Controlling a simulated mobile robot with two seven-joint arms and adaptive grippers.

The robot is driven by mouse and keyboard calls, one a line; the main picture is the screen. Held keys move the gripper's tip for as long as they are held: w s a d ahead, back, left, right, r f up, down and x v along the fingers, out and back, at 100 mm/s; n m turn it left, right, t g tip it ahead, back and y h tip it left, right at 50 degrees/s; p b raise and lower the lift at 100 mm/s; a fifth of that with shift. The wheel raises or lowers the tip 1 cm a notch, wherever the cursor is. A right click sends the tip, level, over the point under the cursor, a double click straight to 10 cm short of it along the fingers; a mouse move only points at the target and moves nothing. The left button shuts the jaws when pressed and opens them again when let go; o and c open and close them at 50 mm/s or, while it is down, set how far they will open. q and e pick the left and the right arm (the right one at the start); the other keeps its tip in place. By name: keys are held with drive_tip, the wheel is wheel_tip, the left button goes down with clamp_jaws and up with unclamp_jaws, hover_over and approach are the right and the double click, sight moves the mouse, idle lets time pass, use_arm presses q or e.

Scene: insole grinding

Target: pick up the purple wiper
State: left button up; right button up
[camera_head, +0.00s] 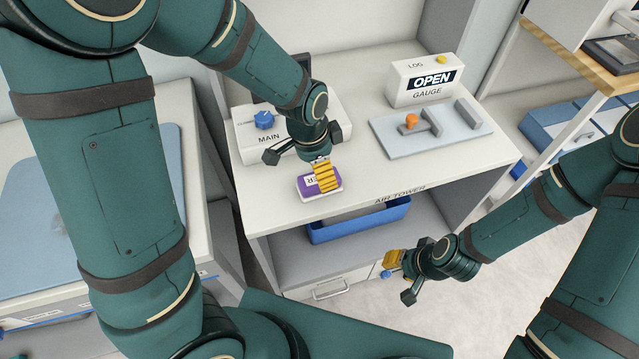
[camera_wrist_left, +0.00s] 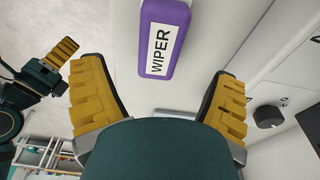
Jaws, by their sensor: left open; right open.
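The purple wiper (camera_head: 306,187) with a white label lies on the white table top, near its front edge. In the left wrist view the wiper (camera_wrist_left: 176,12) shows with the label "WIPER", ahead of and between my open yellow fingers. My left gripper (camera_head: 325,178) is open above the wiper and hides part of it in the head view. In the left wrist view the left gripper (camera_wrist_left: 160,108) has nothing between its fingers. My right gripper (camera_head: 397,272) is open and empty in front of the table, low at the right.
A blue bin (camera_head: 345,229) sits on the shelf below. The table front near the wiper is clear.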

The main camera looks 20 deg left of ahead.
use_arm(q)
drive_tip(key=shift+d+f+b, duration=0.1)
drive_tip(key=shift+f+b, duration=0.75)
drive_tip(key=shift+f, duration=1.9)
drive_tip(key=c, duration=1.3)
